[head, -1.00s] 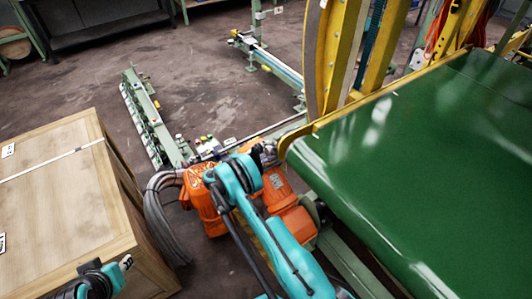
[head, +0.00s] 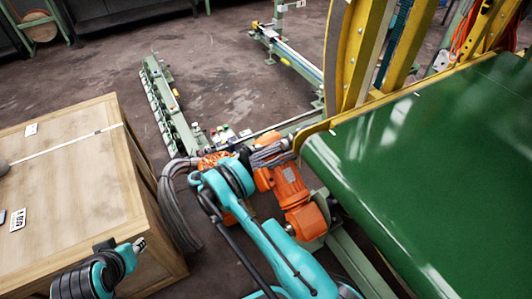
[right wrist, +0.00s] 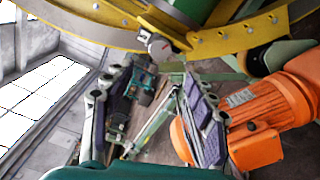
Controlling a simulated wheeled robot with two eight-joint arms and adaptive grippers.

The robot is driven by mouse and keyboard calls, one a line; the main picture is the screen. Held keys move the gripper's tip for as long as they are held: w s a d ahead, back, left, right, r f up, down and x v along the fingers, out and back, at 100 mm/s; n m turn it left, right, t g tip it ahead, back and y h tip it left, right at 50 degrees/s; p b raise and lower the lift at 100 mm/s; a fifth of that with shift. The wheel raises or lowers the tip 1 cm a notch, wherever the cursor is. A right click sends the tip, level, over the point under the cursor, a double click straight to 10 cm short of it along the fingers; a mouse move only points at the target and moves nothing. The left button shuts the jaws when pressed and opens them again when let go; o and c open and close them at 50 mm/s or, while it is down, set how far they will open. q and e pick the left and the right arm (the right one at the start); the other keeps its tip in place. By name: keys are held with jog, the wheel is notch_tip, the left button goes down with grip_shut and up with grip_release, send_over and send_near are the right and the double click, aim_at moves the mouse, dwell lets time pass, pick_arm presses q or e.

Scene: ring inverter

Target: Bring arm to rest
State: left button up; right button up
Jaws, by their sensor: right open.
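My right arm's cyan links reach up from the bottom middle of the head view. Its gripper (head: 270,153) shows small and grey, beside the orange motor and close to the front corner of the green belt. In the right wrist view this gripper (right wrist: 157,120) is open, its two purple-padded fingers wide apart with nothing held between them. Beyond the fingers are floor and frame parts. A cyan and black part of my left arm shows at the bottom left of the head view, over the crate's edge.
An orange motor (head: 285,185), also in the right wrist view (right wrist: 285,110), sits close to my right gripper. The green conveyor belt (head: 430,170) fills the right. A yellow frame (head: 355,60) rises behind. A wooden crate (head: 70,180) stands left. Floor is open at upper left.

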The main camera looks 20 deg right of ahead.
jog(key=shift+a, duration=0.25)
dwell(0.3)
jog(key=s+d+r+t+y, duration=0.15)
jog(key=r+y, duration=0.25)
jog(key=r, duration=0.4)
jog(key=s+d+r+t+y, duration=0.15)
jog(key=r+y, duration=0.25)
jog(key=r, duration=0.4)
jog(key=s+a+r+m+t+y, duration=0.1)
jog(key=s+a+y, duration=0.4)
jog(key=s, duration=0.7)
jog(key=s+a+r+m+t+y, duration=0.1)
jog(key=s+a+y, duration=0.4)
jog(key=s, duration=0.8)
jog(key=shift+a+r+m+t, duration=0.3)
jog(key=shift+a+r+m, duration=0.45)
jog(key=shift+m, duration=0.45)
